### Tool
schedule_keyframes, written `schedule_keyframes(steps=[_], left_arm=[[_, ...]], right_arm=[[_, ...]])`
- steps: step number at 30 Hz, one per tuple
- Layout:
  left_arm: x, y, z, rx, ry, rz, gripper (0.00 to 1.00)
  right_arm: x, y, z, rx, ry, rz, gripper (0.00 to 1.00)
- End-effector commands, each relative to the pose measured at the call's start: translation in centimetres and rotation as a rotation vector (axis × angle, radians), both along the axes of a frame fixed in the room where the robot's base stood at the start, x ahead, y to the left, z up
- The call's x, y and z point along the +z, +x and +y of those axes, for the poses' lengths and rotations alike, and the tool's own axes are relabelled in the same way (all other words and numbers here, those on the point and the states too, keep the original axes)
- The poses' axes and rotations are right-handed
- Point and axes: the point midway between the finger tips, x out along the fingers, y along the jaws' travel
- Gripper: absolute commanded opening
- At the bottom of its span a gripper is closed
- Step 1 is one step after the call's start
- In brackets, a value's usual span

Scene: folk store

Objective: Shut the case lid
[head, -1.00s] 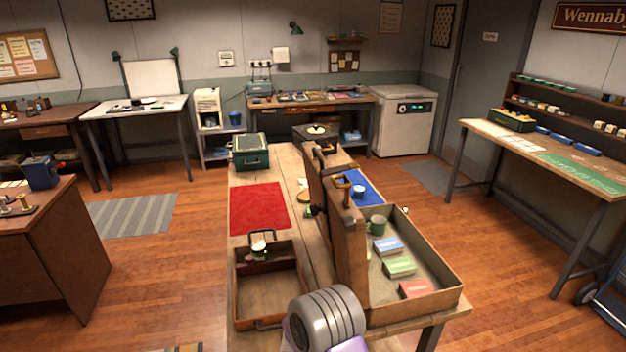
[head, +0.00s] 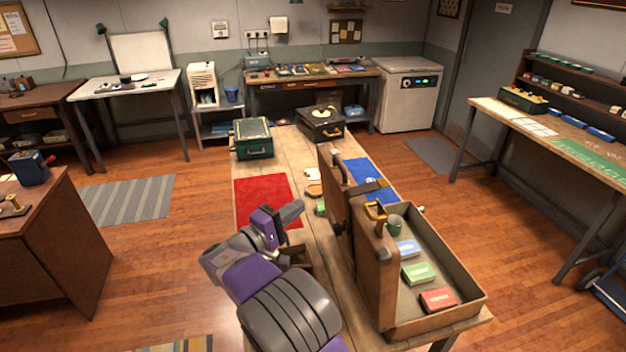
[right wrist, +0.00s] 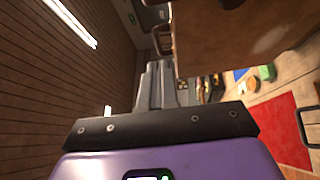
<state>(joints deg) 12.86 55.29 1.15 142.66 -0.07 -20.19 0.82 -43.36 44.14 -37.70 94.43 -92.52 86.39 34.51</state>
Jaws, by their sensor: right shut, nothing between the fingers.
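The brown case stands on the right front of the workbench. Its lid (head: 375,270) is up, standing about upright along the left side of the open base (head: 462,312). My left gripper is out of view.
A red mat (head: 262,190) and a green case (head: 252,140) lie beyond my right gripper. A dark case (head: 320,124) and a blue mat (head: 365,180) are farther back. My arm hides most of the open wooden box (head: 298,256).

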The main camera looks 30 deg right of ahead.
Motion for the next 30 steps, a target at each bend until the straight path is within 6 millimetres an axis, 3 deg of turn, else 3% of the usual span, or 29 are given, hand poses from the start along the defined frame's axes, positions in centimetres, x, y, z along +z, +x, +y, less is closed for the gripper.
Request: schedule_keyframes(steps=[5,18,24,30], left_arm=[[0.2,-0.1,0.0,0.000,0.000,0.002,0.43],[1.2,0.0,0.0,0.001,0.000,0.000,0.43],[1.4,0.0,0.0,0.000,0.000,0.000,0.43],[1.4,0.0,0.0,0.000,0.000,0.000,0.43]], right_arm=[[0.2,0.6,-2.3,-0.004,0.001,0.001,0.00],[1.0,3.3,-10.8,-0.004,0.001,0.003,0.00],[1.2,3.9,-12.7,-0.001,0.001,0.003,0.00],[1.2,4.1,-13.1,0.000,0.001,0.003,0.00]])
